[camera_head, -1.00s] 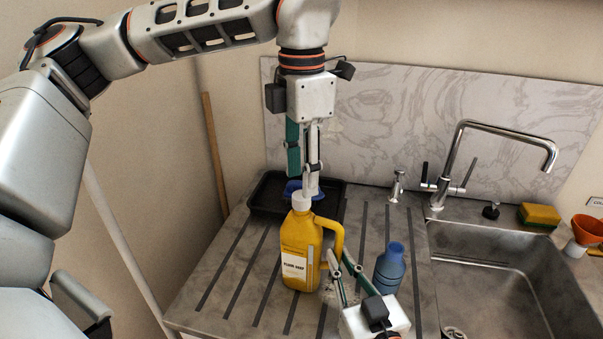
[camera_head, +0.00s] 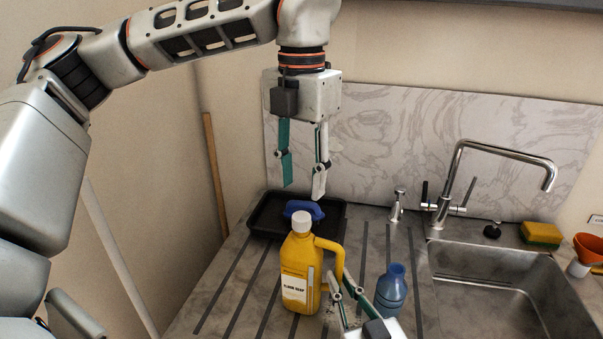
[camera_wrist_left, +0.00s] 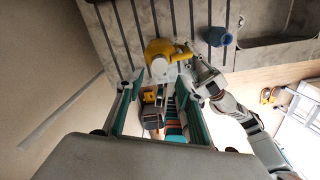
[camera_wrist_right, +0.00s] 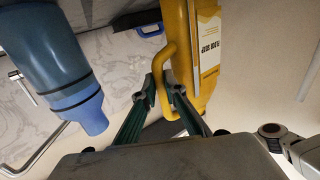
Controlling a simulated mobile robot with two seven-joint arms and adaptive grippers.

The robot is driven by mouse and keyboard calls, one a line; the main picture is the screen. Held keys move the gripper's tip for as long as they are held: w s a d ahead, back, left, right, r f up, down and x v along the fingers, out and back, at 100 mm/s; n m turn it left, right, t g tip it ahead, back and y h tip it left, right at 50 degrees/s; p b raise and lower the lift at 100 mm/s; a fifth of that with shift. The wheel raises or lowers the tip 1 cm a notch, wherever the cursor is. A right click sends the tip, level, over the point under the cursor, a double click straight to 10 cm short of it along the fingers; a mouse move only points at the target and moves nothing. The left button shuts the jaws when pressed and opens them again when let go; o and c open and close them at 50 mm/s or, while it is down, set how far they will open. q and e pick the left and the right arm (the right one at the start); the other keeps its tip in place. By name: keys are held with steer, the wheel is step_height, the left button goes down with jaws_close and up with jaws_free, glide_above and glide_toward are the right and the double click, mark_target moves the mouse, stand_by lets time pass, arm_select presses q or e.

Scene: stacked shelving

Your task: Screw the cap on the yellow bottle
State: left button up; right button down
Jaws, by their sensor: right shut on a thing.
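The yellow bottle (camera_head: 302,272) stands upright on the ribbed drainboard, with a white label on its front. The white cap (camera_head: 302,221) sits on top of its neck. My left gripper (camera_head: 302,192) is open and empty above the bottle, its two fingers apart and clear of the cap. In the left wrist view the bottle (camera_wrist_left: 160,48) shows beyond the open fingers. My right gripper (camera_head: 345,285) is shut on the bottle's handle from the right. In the right wrist view its fingertips (camera_wrist_right: 160,92) close around the yellow handle (camera_wrist_right: 170,65).
A blue bottle (camera_head: 391,290) stands close to the right of my right gripper. A black tray (camera_head: 262,220) with a blue object (camera_head: 303,209) lies behind the yellow bottle. The sink (camera_head: 490,285) and tap (camera_head: 455,175) are at the right, with a sponge (camera_head: 541,235) behind.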

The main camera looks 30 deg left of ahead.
mark_target(301, 216)
arm_select(q)
steer(key=shift+f, duration=3.9)
jaws_close()
steer(key=shift+o, duration=0.6)
jaws_free()
steer(key=shift+r, duration=0.1)
step_height(301, 216, up, 12)
